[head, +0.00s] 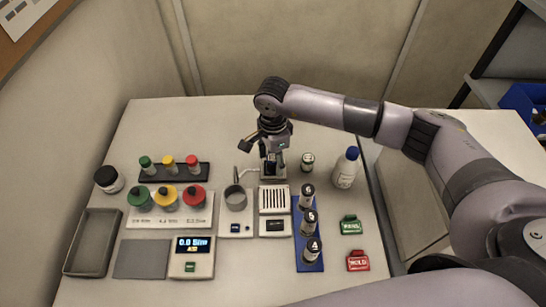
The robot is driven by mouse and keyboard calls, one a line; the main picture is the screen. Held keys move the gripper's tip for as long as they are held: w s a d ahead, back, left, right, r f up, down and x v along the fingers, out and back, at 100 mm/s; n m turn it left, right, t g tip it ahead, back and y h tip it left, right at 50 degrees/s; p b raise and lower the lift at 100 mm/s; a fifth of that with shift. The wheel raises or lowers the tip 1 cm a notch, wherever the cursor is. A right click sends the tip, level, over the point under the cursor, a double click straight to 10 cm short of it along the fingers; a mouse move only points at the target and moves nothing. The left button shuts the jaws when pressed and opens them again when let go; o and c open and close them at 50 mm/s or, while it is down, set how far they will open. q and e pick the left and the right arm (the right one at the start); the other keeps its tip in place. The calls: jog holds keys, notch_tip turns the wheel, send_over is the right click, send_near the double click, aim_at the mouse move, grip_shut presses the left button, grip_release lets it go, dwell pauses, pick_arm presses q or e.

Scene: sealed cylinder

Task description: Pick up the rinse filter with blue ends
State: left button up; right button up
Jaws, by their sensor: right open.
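I cannot make out a filter with blue ends; the gripper hides part of the area around the stand. A white bottle with a blue cap (345,168) stands farther right. My left gripper is not in view.
A blue rack (310,266) holds vials numbered 4, 5 and 6. Green (351,225) and red (358,261) tags lie right. A grey cup (235,197), coloured-cap jars (166,196), a scale (192,257) and an empty tray (92,242) fill the left. The back left is clear.

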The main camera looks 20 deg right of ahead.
jog(key=shift+f, duration=0.5)
jog(key=c, duration=1.1)
jog(key=shift+r, duration=0.15)
